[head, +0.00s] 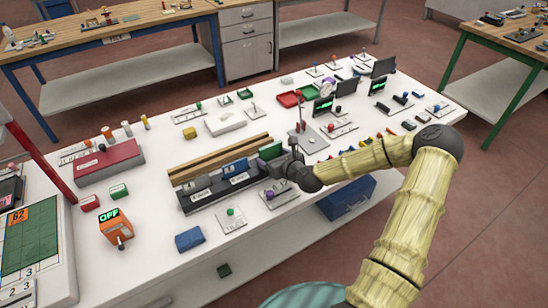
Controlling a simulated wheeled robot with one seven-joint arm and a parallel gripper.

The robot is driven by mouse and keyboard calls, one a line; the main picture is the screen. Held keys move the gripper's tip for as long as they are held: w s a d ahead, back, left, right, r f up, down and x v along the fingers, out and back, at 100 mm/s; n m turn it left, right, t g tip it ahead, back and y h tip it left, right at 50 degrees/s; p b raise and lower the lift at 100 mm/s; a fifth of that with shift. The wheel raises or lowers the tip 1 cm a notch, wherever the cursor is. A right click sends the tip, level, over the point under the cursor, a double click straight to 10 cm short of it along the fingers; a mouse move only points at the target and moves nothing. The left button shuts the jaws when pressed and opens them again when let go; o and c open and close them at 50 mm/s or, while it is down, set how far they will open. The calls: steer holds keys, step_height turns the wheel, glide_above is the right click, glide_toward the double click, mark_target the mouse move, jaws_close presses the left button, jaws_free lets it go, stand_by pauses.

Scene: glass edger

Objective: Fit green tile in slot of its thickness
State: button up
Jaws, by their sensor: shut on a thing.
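The green tile (270,151) stands upright at the right end of the dark slotted rack (222,192) in the head view. My gripper (284,160) is shut on the green tile from its right, near side. The tile's lower edge is hidden, so I cannot tell whether it is in a slot or just above the rack. Small white labels show on the rack's front, too small to read.
Brown wooden bars (218,158) lie just behind the rack. A blue block (189,239) and a small plate with a green knob (231,219) lie in front. An orange box reading OFF (115,228) stands at the left. Several small fixtures crowd the table's right half.

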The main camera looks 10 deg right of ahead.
steer(key=o, duration=1.9)
steer(key=shift+f, duration=0.1)
steer(key=shift+s+d, duration=0.2)
steer(key=shift+s, duration=0.35)
steer(key=p+v, duration=1.3)
steer(key=v, duration=0.3)
steer(key=shift+r, duration=0.45)
steer(key=shift+s+d+f, duration=0.1)
steer(key=shift+f, duration=0.05)
